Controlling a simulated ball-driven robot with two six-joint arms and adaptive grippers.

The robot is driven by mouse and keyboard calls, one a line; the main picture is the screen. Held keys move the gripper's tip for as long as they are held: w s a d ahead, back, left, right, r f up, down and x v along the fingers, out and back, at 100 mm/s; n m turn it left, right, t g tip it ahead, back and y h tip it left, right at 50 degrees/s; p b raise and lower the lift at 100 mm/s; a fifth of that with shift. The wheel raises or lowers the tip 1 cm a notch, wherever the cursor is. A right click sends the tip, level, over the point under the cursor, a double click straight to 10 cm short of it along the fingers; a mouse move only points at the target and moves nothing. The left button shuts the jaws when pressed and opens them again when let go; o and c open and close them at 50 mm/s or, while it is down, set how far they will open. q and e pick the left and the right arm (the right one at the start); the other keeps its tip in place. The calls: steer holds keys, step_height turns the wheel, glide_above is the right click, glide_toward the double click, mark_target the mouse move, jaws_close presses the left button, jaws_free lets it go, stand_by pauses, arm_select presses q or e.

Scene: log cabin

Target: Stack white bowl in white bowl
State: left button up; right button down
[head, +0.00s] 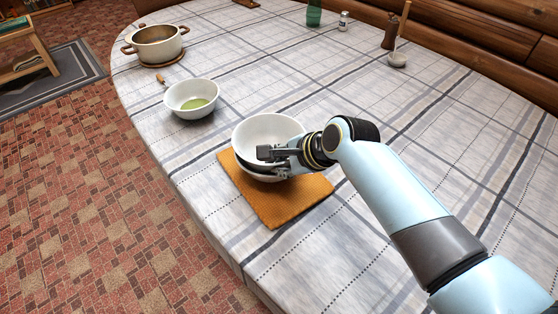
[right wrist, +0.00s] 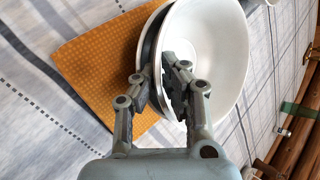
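A white bowl (head: 270,128) sits over and partly inside a second white bowl (head: 262,178) on the orange cloth; in the head view only the lower bowl's near edge shows. In the right wrist view the upper bowl (right wrist: 217,50) lies off-centre, with a dark shaded band between it and the lower bowl's rim (right wrist: 142,28). My right gripper (head: 272,162) is at the near side, one finger inside the upper bowl and one outside. In the right wrist view my right gripper (right wrist: 160,82) appears closed about the upper bowl's wall. My left gripper is out of view.
The orange cloth (head: 290,208) lies near the table edge. A bowl with a green inside (head: 180,92) and a two-handled pot (head: 155,50) stand to the left. The right side of the table (head: 480,145) is clear.

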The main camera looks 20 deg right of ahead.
steer(key=shift+f, duration=0.35)
steer(key=c, duration=1.8)
jaws_free()
steer(key=shift+o, duration=0.2)
steer(key=shift+r, duration=0.1)
steer(key=p+v, duration=0.1)
steer(key=v, duration=1.1)
steer(key=shift+r, duration=0.55)
